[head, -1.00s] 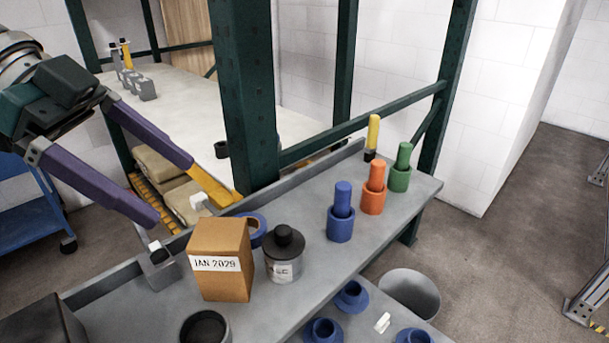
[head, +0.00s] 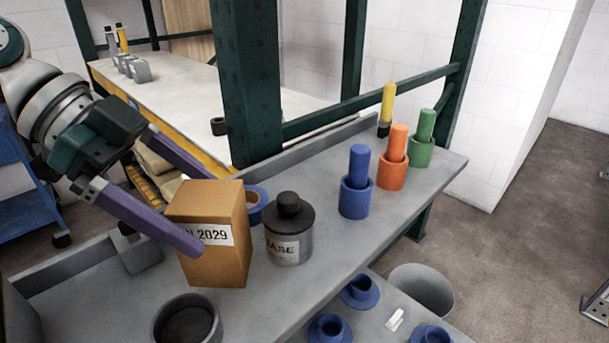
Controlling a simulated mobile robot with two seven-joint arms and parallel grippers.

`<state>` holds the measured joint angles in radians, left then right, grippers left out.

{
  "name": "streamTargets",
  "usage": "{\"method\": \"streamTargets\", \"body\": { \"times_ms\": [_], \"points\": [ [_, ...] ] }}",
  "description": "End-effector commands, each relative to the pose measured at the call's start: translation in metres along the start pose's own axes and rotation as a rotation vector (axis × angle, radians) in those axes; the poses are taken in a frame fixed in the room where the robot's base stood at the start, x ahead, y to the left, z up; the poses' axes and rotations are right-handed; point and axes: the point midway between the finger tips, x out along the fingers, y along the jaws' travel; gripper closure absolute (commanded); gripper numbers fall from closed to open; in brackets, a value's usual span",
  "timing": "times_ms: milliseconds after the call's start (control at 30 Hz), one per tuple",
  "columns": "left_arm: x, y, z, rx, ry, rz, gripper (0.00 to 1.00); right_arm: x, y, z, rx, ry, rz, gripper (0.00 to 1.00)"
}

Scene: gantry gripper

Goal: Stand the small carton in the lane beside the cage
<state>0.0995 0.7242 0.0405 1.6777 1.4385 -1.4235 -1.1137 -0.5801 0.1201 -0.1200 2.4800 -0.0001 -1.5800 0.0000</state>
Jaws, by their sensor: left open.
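The small carton (head: 222,262) is a brown box with a white label ending in "2029". It stands upright on the grey bench (head: 322,255), left of a dark lidded can. My left gripper (head: 207,212) is open, with two long purple fingers. The near finger crosses the carton's front face and covers part of the label. The far finger runs behind the carton, and its tip is hidden. I cannot tell whether either finger touches it. A dark green frame (head: 246,90) rises behind the bench; I cannot tell whether it is the cage. My right gripper is not in view.
The dark can (head: 289,235) and a blue ring (head: 256,203) sit close to the carton's right. A dark round cup (head: 187,325) is in front. Blue (head: 355,198), orange (head: 393,172) and green (head: 421,150) holders stand farther right. The bench between can and blue holder is clear.

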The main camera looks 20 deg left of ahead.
Motion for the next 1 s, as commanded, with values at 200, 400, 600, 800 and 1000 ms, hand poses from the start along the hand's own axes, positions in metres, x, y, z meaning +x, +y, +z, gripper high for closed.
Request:
{"method": "streamTargets", "body": {
  "times_ms": [200, 400, 600, 800, 1000],
  "points": [
    [0.025, -0.002, 0.0, -0.002, 0.003, 0.001, 0.0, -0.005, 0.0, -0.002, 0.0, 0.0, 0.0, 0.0],
    [0.052, -0.003, 0.002, -0.001, 0.002, 0.0, 0.0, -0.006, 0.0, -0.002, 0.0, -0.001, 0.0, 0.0],
    [0.056, -0.003, 0.004, 0.001, -0.002, -0.002, 0.0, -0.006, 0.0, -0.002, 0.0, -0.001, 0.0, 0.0],
    [0.056, -0.003, 0.004, 0.0, -0.002, -0.001, 0.15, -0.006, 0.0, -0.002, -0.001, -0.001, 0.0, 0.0],
    [0.056, -0.003, 0.004, 0.0, -0.002, -0.001, 0.37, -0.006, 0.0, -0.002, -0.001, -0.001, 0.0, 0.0]
  ]
}}
